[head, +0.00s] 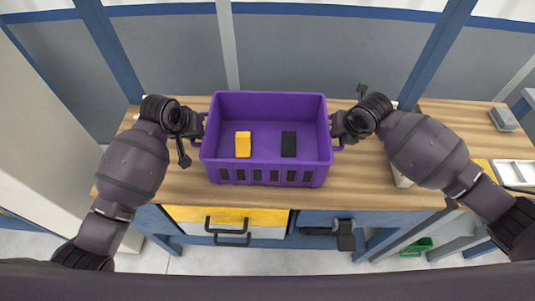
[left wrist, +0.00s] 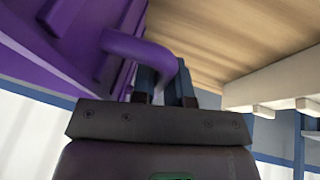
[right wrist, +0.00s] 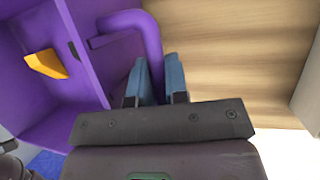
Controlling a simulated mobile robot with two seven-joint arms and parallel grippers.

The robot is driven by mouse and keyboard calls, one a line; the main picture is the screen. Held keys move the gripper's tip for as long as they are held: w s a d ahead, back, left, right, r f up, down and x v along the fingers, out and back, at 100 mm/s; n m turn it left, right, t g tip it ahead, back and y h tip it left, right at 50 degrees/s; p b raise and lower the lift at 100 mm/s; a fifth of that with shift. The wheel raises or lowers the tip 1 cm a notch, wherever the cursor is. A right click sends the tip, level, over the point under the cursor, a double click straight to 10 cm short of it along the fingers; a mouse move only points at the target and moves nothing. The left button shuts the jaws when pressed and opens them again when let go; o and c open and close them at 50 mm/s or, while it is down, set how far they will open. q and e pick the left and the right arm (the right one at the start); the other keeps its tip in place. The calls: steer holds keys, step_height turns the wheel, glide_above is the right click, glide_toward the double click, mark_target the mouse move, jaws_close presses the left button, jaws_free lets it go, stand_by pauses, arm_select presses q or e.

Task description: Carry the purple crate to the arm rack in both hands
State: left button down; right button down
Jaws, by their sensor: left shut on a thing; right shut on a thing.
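The purple crate (head: 265,105) is in the middle of the head view, over the wooden bench top. A yellow block (head: 243,145) and a black block (head: 289,145) are inside it. My left gripper (head: 198,126) is shut on the crate's left handle, and the handle loops at its fingers in the left wrist view (left wrist: 150,50). My right gripper (head: 338,128) is shut on the right handle, which shows in the right wrist view (right wrist: 135,22). I cannot tell whether the crate's base touches the bench. I cannot make out an arm rack.
A yellow drawer (head: 215,215) with black handles is below. A grey item (head: 503,119) and a white tray (head: 513,172) lie at the right. A green bin (head: 416,247) is on the floor.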

arm_select(q)
steer(key=shift+f+b, duration=0.4)
steer(key=shift+f, duration=0.2)
arm_select(e)
steer(key=shift+f, duration=0.6)
arm_select(q)
steer(key=c, duration=1.1)
jaws_free()
steer(key=shift+r, duration=0.1)
arm_select(e)
steer(key=c, duration=1.1)
jaws_free()
steer(key=shift+r, duration=0.15)
arm_select(q)
steer(key=shift+s+r, duration=0.1)
arm_select(e)
steer(key=shift+s, duration=0.1)
arm_select(q)
steer(key=v, duration=1.1)
steer(key=shift+s+a+r, duration=0.15)
steer(key=shift+a+r, duration=0.05)
steer(key=shift+r, duration=0.15)
arm_select(e)
steer(key=v, duration=1.2)
